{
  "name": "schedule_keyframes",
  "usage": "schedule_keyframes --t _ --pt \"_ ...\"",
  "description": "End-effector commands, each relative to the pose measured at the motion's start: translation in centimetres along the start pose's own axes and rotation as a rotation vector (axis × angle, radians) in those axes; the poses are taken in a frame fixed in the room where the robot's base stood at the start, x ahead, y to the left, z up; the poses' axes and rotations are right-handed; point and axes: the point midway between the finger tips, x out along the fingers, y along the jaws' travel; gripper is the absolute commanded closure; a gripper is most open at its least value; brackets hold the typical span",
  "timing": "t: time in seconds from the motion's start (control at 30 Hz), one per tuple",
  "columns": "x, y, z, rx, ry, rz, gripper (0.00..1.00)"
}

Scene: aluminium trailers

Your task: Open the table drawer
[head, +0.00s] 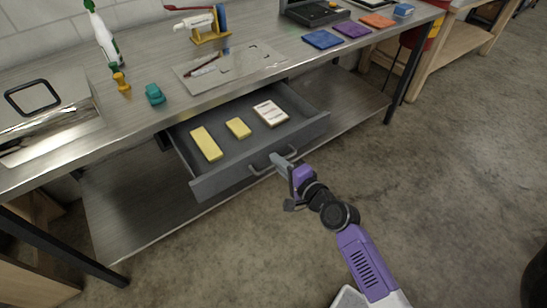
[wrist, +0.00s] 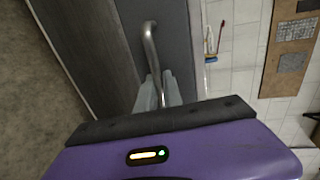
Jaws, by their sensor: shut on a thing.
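The table drawer (head: 259,151) is grey and stands pulled out from under the metal table (head: 158,112). Its inside shows two yellow blocks and a white item. A curved bar handle (head: 258,168) is on its front panel; the handle also shows in the wrist view (wrist: 151,45). My gripper (head: 283,161) is at the right end of the handle, shut on it. In the wrist view the fingers (wrist: 163,92) close around the bar, and the exact contact is partly hidden by the gripper body.
A lower shelf (head: 130,215) runs under the table, below the drawer. The table top holds a teal object (head: 155,94), a green-and-white bottle (head: 103,38) and coloured pads (head: 322,39). The concrete floor in front of the drawer is clear.

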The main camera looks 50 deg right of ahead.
Motion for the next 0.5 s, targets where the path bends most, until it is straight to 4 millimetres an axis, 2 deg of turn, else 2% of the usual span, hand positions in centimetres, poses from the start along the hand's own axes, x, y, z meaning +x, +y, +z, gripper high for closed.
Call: schedule_keyframes --t 0.33,0.37,0.4,0.5 --pt "-0.1 0.1 0.0 0.0 0.0 0.001 1.0" --pt "-0.1 0.1 0.0 0.0 0.0 0.001 0.85" --pt "-0.1 0.09 0.0 0.0 0.0 0.001 0.81" --pt "-0.09 0.08 0.0 0.0 0.0 0.001 0.81"
